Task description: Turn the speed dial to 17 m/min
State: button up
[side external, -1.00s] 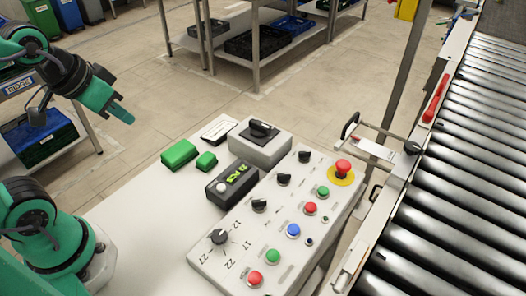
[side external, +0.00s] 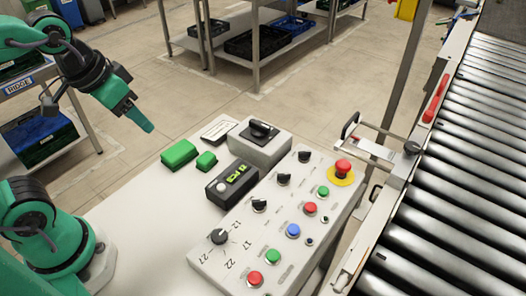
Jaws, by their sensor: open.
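The speed dial (side external: 219,237) is a black knob at the near left corner of the sloped light control panel (side external: 203,254). The numbers 12, 17, 22 and 27 are printed around its right and near sides. The dial's pointer is too small to read with certainty. My gripper (side external: 144,123) is green, in the air at upper left, well away from the dial and apart from everything. Its jaws are open and empty, though seen from the side the gap hardly shows.
The panel also carries several black knobs, coloured buttons and a red emergency stop (side external: 343,168). Behind it are a display box (side external: 232,183), a grey box with a black rotary switch (side external: 260,132) and green blocks (side external: 179,155). A roller conveyor (side external: 460,170) runs at right.

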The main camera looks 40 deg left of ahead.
jog(key=w+d+f+m+g, duration=0.2)
jog(key=d, duration=0.3)
jog(key=w+d+f+m+g, duration=0.1)
jog(key=w+d+f+g, duration=0.15)
jog(key=d, duration=0.35)
jog(key=m+g+y, duration=0.3)
send_near(220, 234)
jog(key=shift+w, duration=0.25)
jog(key=shift+f, duration=0.15)
jog(key=shift+s+x, duration=0.15)
jog(key=shift+x, duration=1.75)
jog(key=shift+s+x, duration=0.15)
jog(key=shift+x, duration=1.75)
jog(key=c, duration=1)
